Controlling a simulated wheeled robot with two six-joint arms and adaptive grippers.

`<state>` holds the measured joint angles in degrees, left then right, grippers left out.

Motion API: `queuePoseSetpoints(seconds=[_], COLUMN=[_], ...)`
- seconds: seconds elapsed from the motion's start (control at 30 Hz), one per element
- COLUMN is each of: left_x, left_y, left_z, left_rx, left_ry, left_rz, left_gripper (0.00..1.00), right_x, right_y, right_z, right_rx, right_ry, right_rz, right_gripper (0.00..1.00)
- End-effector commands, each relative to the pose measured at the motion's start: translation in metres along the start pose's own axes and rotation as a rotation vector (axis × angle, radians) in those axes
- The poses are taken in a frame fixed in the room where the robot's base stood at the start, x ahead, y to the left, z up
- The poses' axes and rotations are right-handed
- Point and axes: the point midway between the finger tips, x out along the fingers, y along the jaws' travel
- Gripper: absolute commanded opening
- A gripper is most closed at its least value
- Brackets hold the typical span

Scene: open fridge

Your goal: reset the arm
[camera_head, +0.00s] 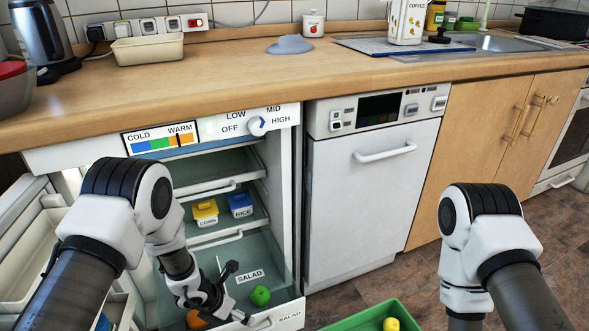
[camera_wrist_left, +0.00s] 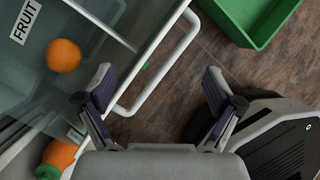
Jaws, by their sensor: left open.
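My left arm reaches down into the open fridge, and its gripper (camera_head: 225,295) is low by the salad drawer (camera_head: 285,318). In the left wrist view the left gripper (camera_wrist_left: 157,80) is open, with nothing held between its fingers. A white bar handle (camera_wrist_left: 168,68) shows close to the left finger; I cannot tell whether they touch. A drawer labelled FRUIT (camera_wrist_left: 80,14) holds an orange (camera_wrist_left: 63,55). My right arm hangs at the right in the head view, its gripper out of frame.
A green vegetable (camera_head: 260,295) lies in the salad drawer. Yellow corn (camera_head: 205,212) and blue rice (camera_head: 240,204) boxes stand on a fridge shelf. A green crate (camera_head: 370,312) with a yellow item is on the floor. The dishwasher (camera_head: 370,190) stands right of the fridge.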

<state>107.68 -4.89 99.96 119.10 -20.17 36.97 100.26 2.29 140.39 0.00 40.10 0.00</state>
Motion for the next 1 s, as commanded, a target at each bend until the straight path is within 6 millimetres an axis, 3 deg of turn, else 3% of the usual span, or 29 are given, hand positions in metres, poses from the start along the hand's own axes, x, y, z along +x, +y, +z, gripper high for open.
queuePoseSetpoints(seconds=[0.27,0.47,0.67,0.8,1.0], left_x=[0.006,0.003,-0.010,-0.022,-0.025], left_y=[-0.007,-0.010,-0.007,-0.002,-0.011], left_z=[-0.063,-0.131,-0.224,-0.281,-0.314], left_rx=[0.203,0.462,0.926,1.398,1.966], left_ry=[0.170,0.350,0.578,0.682,0.623], left_rz=[-0.028,-0.078,-0.190,-0.313,-0.433], left_gripper=[0.92,0.92,0.92,0.92,0.92], right_x=[0.009,0.019,0.035,0.050,0.065], right_y=[0.000,0.000,0.000,0.000,0.001], right_z=[0.000,0.000,0.000,0.000,0.000], right_rx=[0.000,0.000,0.000,0.000,0.000], right_ry=[0.001,0.001,0.000,0.000,0.000], right_rz=[0.000,0.000,0.000,0.000,0.000], right_gripper=[0.40,0.40,0.40,0.40,0.40])
